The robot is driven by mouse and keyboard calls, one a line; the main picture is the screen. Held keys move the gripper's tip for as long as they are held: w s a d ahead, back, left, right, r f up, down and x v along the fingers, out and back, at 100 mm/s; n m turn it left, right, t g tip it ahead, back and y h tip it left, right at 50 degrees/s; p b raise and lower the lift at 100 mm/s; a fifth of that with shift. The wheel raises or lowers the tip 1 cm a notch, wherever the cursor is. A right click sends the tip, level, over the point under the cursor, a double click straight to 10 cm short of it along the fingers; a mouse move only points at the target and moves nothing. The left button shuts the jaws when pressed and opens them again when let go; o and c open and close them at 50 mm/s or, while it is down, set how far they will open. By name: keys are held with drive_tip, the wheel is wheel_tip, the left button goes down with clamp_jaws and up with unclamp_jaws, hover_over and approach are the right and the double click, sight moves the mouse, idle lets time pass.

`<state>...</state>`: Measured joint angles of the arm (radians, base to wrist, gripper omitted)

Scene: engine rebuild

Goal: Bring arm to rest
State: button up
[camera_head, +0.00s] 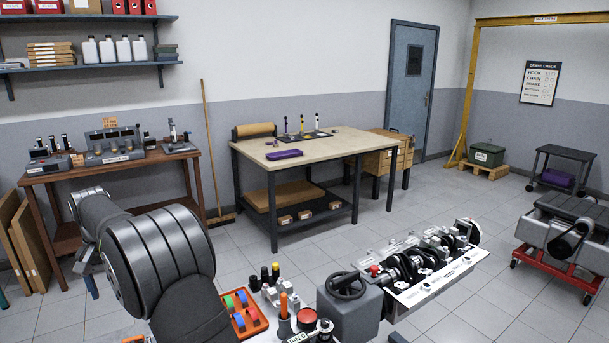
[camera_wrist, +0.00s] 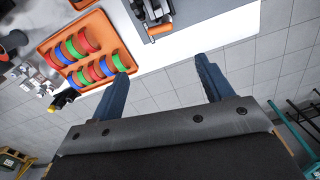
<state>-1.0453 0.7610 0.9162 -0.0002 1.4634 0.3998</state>
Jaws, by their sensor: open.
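My gripper (camera_wrist: 160,82) shows in the wrist view with its two blue fingers wide apart and nothing between them. Beyond the fingertips are the edge of a white work surface (camera_wrist: 185,40) and the tiled floor. In the head view my dark arm fills the lower left, and the fingers are hard to make out there.
An orange tray (camera_wrist: 48,47) holds several red, green and blue rings; it also shows in the head view (camera_head: 262,326). An engine block (camera_head: 440,280) with a crankshaft lies beside a grey handwheel unit (camera_head: 350,305). A wooden-topped table (camera_head: 345,148) stands behind. Open floor lies between.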

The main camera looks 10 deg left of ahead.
sight(132, 338)
wheel_tip(132, 338, down, 17)
drive_tip(key=shift+f, duration=0.15)
drive_tip(key=shift+w+r+n, duration=0.1)
drive_tip(key=shift+r+n, duration=0.2)
drive_tip(key=shift+n, duration=0.5)
wheel_tip(132, 338, up, 17)
drive_tip(key=n, duration=1)
drive_tip(key=shift+a+r+n, duration=0.2)
drive_tip(key=shift+a+n, duration=0.05)
drive_tip(key=shift+n, duration=0.05)
drive_tip(key=shift+w, duration=0.1)
drive_tip(key=o, duration=0.6)
